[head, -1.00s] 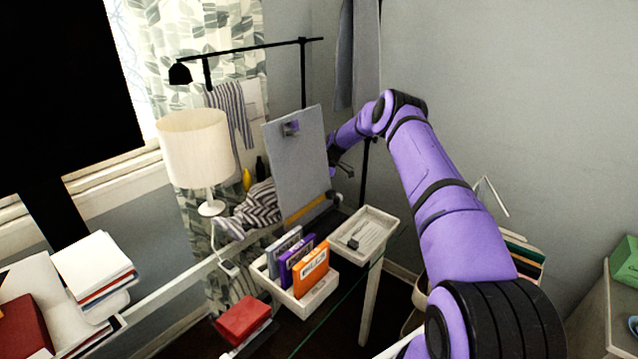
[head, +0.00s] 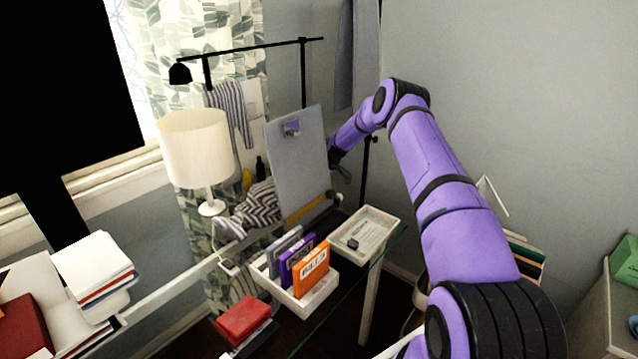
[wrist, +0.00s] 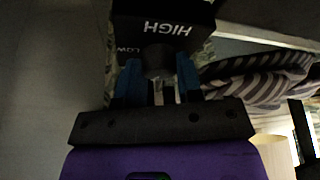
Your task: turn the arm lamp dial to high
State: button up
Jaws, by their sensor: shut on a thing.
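The dial's pointer mark cannot be made out. In the head view, the arm lamp's black head (head: 180,73) hangs at the left end of a long black arm. My wrist is at the right edge of a grey upright board (head: 297,165); the board hides the dial and fingertips there.
A white table lamp (head: 194,150) stands left of the board. A striped cloth (wrist: 265,80) lies close to the right of my fingers. Below the board are a white bin (head: 312,300) of colored cases and a shallow white tray (head: 389,226).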

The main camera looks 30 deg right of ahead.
jog(key=shift+m+h, duration=0.3)
jog(key=shift+m, duration=0.5)
jog(key=o, duration=0.9)
jog(key=shift+o, duration=0.2)
jog(key=v, duration=1)
jog(key=shift+s+r, duration=0.3)
jog(key=shift+r, duration=0.05)
